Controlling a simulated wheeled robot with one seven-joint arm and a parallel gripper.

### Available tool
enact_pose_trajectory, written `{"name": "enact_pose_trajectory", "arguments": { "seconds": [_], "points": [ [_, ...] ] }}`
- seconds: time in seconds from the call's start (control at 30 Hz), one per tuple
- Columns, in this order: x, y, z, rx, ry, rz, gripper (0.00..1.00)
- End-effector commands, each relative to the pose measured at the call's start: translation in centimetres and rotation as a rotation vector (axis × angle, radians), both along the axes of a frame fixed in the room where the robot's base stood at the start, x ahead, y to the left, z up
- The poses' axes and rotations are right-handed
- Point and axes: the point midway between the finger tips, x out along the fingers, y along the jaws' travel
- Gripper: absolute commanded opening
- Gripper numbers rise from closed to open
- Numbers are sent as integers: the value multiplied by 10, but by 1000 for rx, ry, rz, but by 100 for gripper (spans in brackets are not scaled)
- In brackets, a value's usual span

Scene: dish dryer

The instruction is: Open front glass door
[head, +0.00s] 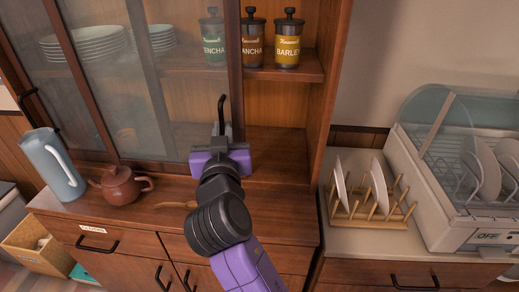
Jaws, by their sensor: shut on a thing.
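The cabinet has sliding glass doors in dark brown frames. The right-hand glass pane (175,100) ends at an upright frame (235,45), and to its right the shelves are uncovered. Another framed glass pane (95,100) is at the left; the view does not clearly show which pane runs in front. My gripper (222,131) is at the right frame, shut on a black curved handle (222,104), whose upper end shows above the jaws. My purple and black arm hides the lower part of this frame and the fingertips are only partly visible.
A blue-grey pitcher (54,165) and a brown teapot (121,185) stand on the counter at the left. A wooden spoon (177,205) lies near my arm. A plate rack (370,207) and dish dryer (465,170) are at the right. Tea canisters (287,45) stand on the shelf.

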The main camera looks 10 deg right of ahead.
Motion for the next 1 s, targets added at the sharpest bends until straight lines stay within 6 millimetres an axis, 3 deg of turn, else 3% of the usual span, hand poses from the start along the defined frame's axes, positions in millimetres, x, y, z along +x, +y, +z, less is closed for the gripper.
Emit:
{"name": "enact_pose_trajectory", "arguments": {
  "seconds": [0.03,0.1,0.4,0.87,0.9,0.93,1.0],
  "points": [
    [4,18,-5,-1,-5,8,0],
    [9,33,-5,1,-4,8,0],
    [23,73,-1,0,-1,4,0],
    [25,79,0,-1,1,3,0],
    [25,79,0,-1,1,2,13],
    [25,79,0,0,1,2,19],
    [25,79,0,0,1,2,20]
  ]
}}
